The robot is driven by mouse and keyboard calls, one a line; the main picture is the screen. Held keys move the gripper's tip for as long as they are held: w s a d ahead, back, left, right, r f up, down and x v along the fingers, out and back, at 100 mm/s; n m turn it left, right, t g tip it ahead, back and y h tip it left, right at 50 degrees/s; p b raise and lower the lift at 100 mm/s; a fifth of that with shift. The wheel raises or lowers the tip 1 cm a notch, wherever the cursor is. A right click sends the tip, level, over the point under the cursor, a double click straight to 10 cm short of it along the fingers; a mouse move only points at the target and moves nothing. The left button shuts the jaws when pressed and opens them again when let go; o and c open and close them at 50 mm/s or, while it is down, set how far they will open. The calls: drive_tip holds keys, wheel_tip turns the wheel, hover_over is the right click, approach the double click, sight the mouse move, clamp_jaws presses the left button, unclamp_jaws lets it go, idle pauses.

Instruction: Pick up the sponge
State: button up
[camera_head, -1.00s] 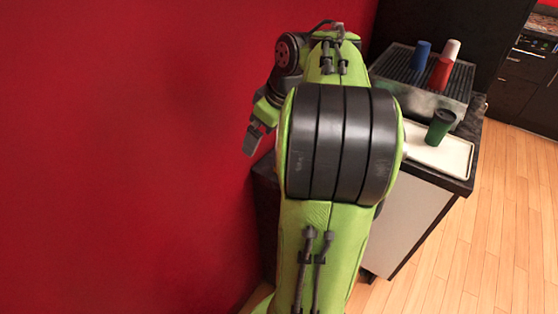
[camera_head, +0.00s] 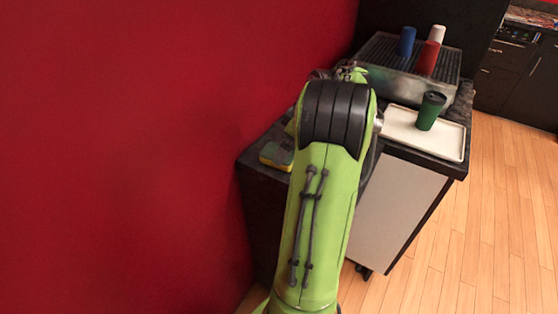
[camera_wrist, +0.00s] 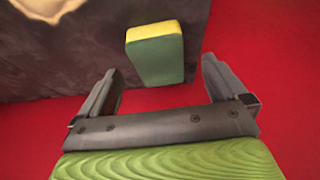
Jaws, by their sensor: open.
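The sponge (camera_wrist: 156,58) is a green block with a yellow layer, in the upper middle of the wrist view. It lies on the dark countertop (camera_wrist: 85,65), close to the counter's edge by the red wall. In the head view the sponge (camera_head: 276,155) shows at the left end of the counter, partly covered by my arm. My gripper (camera_wrist: 165,80) is open, its two fingers pointing toward the sponge with one on either side of its line. Nothing is between the fingers, and the sponge appears just beyond the fingertips. My arm hides the gripper in the head view.
A cream tray (camera_head: 448,150) on the counter bears a green cup (camera_head: 430,110). Behind it, a metal grated machine (camera_head: 385,84) carries a blue cup (camera_head: 407,41) and a red cylinder with a white top (camera_head: 430,52). The red wall (camera_head: 130,150) stands close on the left.

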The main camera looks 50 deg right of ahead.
drive_tip(key=b+x, duration=0.1)
drive_tip(key=x, duration=0.2)
drive_tip(key=shift+w+d+f, duration=0.15)
drive_tip(key=shift+f, duration=0.15)
drive_tip(key=shift+r, duration=0.15)
drive_tip(key=shift+c, duration=0.8)
drive_tip(key=c, duration=0.9)
drive_tip(key=shift+c, duration=0.2)
wheel_tip(320, 180, up, 10)
drive_tip(key=p, duration=0.5)
